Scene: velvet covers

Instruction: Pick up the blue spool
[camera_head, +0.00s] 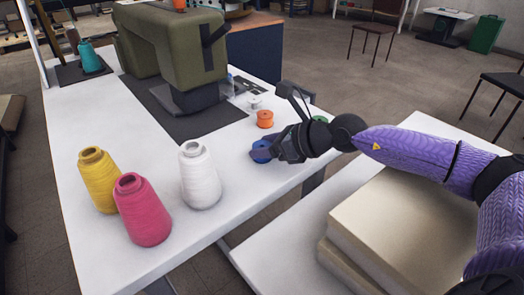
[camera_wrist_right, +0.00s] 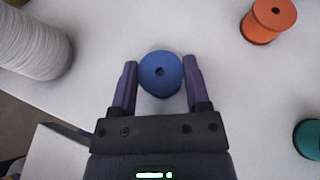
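My right gripper (camera_head: 264,155) reaches in from the right at table height. I see no clear space under the spool. My left gripper is not in view.
An orange spool (camera_head: 265,119) stands just behind, and a green spool (camera_head: 320,119) is partly hidden by my arm. White (camera_head: 200,178), pink (camera_head: 143,210) and yellow (camera_head: 99,180) thread cones stand left. A sewing machine (camera_head: 172,48) is behind. Stacked beige blocks (camera_head: 400,225) lie at right.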

